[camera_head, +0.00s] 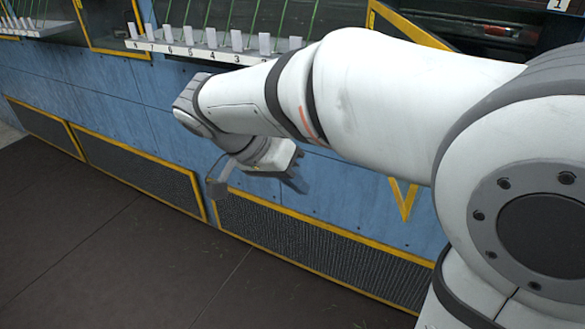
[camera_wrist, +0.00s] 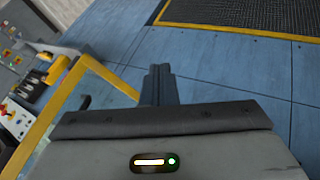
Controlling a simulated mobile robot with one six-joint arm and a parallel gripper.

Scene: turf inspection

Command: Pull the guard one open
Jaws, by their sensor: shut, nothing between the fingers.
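A white plate with a "1" (camera_head: 561,4) is cut off at the top right corner of the head view. Below it, behind my arm, the lower tip of a yellow guard frame (camera_head: 404,198) shows; the rest is mostly hidden. In the wrist view a yellow frame (camera_wrist: 62,100) runs along the left, with a small dark handle-like piece (camera_wrist: 85,102) beside it. I cannot tell for sure that it is guard one. My gripper (camera_head: 297,182) is shut and empty in front of the blue panels. In the wrist view my gripper (camera_wrist: 160,72) is apart from the frame and the dark piece.
Blue wall panels (camera_head: 120,85) carry yellow-edged dark mesh vents (camera_head: 310,240) near the floor. A numbered white rail (camera_head: 190,52) with several upright tabs juts out above. A control panel with buttons (camera_wrist: 15,120) stands at the wrist view's left. The dark floor (camera_head: 90,250) is clear.

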